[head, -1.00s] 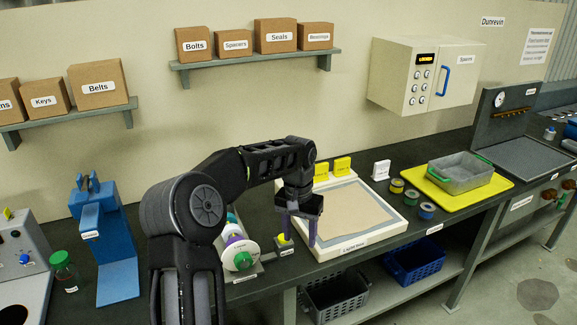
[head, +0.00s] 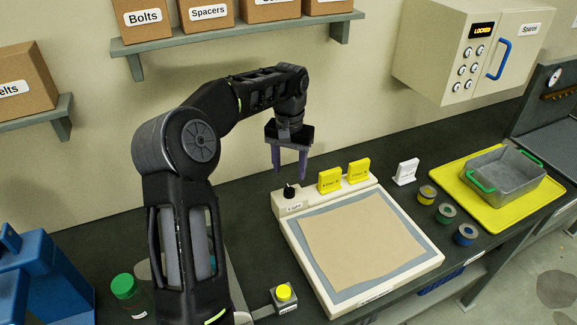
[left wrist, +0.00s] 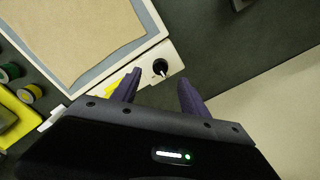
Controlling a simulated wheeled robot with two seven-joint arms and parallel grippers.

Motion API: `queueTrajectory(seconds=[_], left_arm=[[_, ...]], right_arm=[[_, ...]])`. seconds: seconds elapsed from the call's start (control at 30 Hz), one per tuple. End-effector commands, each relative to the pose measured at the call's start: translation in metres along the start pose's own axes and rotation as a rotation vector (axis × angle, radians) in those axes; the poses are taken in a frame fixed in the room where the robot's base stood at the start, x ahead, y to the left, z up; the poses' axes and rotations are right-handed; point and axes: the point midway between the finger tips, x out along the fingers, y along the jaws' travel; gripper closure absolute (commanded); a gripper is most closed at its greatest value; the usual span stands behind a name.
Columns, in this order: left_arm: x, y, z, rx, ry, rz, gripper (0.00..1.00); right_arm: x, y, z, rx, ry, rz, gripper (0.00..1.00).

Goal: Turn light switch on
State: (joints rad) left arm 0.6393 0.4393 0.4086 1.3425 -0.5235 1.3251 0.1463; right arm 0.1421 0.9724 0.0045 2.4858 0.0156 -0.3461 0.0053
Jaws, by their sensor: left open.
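A black knob (head: 290,191) labelled "Light" sits on the back left corner of the white light panel (head: 413,268). The knob also shows in the left wrist view (left wrist: 160,67), with a white pointer mark. My left gripper (head: 289,172) is open, its purple fingers pointing down just above the knob. In the left wrist view my left gripper (left wrist: 160,90) has the knob ahead of its fingertips, roughly between them, with nothing held. Whether the fingers touch the knob cannot be told. My right gripper is not in view.
Several tape rolls (head: 445,213) and a yellow tray (head: 520,225) with a grey bin (head: 508,181) lie to the right. A yellow button (head: 283,292) is in front.

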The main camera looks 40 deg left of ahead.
Motion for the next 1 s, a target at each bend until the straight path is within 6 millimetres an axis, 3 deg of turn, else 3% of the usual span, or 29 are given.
queueTrajectory(seconds=[0.57, 1.0], left_arm=[[0.006, 0.0, 0.0, 0.0, -0.002, 0.0, 0.48], [0.066, 0.0, 0.0, 0.0, -0.003, 0.001, 0.48]], right_arm=[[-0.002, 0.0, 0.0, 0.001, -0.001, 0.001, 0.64], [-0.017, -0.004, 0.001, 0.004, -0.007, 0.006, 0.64]])
